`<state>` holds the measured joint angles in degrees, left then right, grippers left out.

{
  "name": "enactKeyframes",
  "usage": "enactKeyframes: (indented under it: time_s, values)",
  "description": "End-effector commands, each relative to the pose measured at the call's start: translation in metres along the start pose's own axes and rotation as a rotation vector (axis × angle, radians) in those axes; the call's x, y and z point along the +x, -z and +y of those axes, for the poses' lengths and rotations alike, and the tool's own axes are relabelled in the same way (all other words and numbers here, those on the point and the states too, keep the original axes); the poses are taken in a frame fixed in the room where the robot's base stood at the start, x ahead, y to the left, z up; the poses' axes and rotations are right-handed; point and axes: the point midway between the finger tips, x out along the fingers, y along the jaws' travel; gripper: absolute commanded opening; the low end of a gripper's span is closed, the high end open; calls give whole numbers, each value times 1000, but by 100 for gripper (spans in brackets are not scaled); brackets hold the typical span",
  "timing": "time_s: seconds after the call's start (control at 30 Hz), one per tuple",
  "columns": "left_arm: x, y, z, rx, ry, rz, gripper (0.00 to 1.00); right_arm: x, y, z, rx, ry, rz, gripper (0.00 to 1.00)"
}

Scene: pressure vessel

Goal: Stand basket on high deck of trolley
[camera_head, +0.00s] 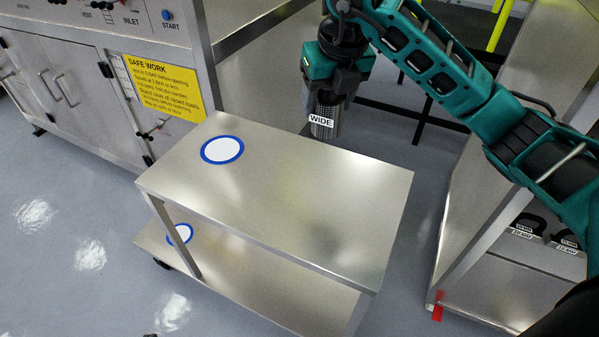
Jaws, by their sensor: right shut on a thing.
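The basket (324,128) is a grey mesh cylinder with a white label reading WIDE. My right gripper (331,93) is shut on its top and holds it upright, just beyond the far edge of the trolley in the picture. The gripper hides the basket's upper part. The trolley's high deck (300,200) is bare shiny metal with a blue-ringed white circle (222,150) near its far left corner. A lower deck (270,290) carries a similar circle (180,234), partly hidden by the trolley frame. My left gripper is out of view.
A metal cabinet with a control panel and a yellow SAFE WORK sign (160,88) stands at the left, close to the trolley. A metal bench (480,190) with a lower shelf of dark labelled items stands at the right. Grey floor (70,210) is open at the lower left.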

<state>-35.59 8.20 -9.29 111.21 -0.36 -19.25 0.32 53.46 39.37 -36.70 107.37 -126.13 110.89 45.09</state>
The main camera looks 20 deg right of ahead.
Motion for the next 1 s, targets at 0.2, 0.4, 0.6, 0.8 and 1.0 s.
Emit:
enactKeyframes:
  time_s: [0.2, 0.4, 0.6, 0.8, 1.0]
  values:
    - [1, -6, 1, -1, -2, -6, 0, 60, 21, 0, -1, 2, 7, 25]
    - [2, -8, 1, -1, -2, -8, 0, 106, 34, 0, -1, 0, 4, 25]
    - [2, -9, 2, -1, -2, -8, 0, 126, 40, 0, -1, 0, 0, 25]
    - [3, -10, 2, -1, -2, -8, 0, 145, 46, 0, -2, 1, 3, 24]
    - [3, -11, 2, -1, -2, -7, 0, 168, 53, 0, -1, 1, 0, 24]
